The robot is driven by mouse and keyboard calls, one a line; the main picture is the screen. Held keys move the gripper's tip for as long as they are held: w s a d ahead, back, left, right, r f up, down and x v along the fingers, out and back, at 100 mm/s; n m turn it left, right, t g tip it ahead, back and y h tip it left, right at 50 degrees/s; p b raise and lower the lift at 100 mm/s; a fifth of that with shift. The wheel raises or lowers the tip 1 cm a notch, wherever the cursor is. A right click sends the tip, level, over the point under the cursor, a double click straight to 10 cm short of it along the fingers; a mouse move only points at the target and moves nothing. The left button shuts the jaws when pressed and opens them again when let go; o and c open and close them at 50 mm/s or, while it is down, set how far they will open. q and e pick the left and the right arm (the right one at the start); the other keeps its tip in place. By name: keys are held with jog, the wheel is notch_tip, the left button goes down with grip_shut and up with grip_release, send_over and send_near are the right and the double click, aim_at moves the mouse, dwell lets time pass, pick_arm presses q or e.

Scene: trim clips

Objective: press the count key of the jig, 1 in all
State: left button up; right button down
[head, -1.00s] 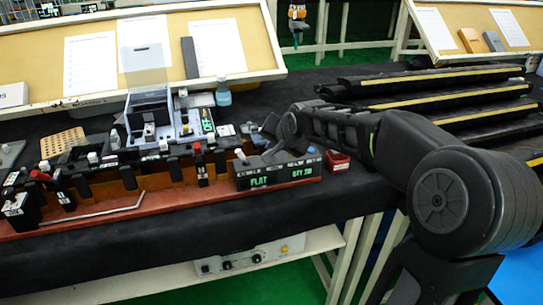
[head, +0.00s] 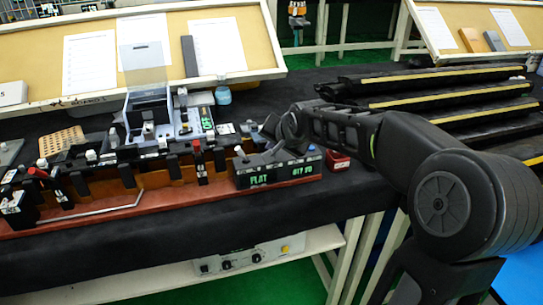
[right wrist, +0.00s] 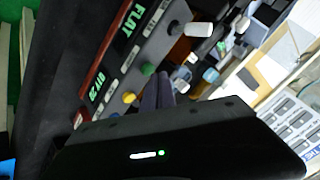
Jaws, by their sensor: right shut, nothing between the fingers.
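The jig's dark control box (head: 278,175) stands at the right end of the brown jig base, with green lit text, FLAT on the left and a small quantity reading on the right. It also shows in the right wrist view (right wrist: 125,45), with a green knob (right wrist: 148,69) and a yellow knob (right wrist: 129,97) along its top. I cannot tell which is the count key. My right gripper (head: 262,157) is shut and empty, at the top of the box. In the right wrist view its fingers (right wrist: 158,91) are close beside the knobs; contact is unclear. My left gripper is out of view.
The jig base (head: 150,208) with several clamps runs left along the black table. A small red tray (head: 338,160) stands right of the box. Black rails with yellow strips (head: 440,85) fill the right. A grey fixture with a clear lid (head: 150,108) stands behind.

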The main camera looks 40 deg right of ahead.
jog(key=shift+f+b, duration=0.45)
jog(key=shift+b, duration=0.1)
dwell(0.8)
jog(key=shift+r, duration=0.1)
jog(key=shift+r+p, duration=0.4)
jog(key=shift+r, duration=0.4)
jog(key=shift+r+p, duration=1.5)
jog(key=shift+r, duration=1)
jog(key=shift+f, duration=0.1)
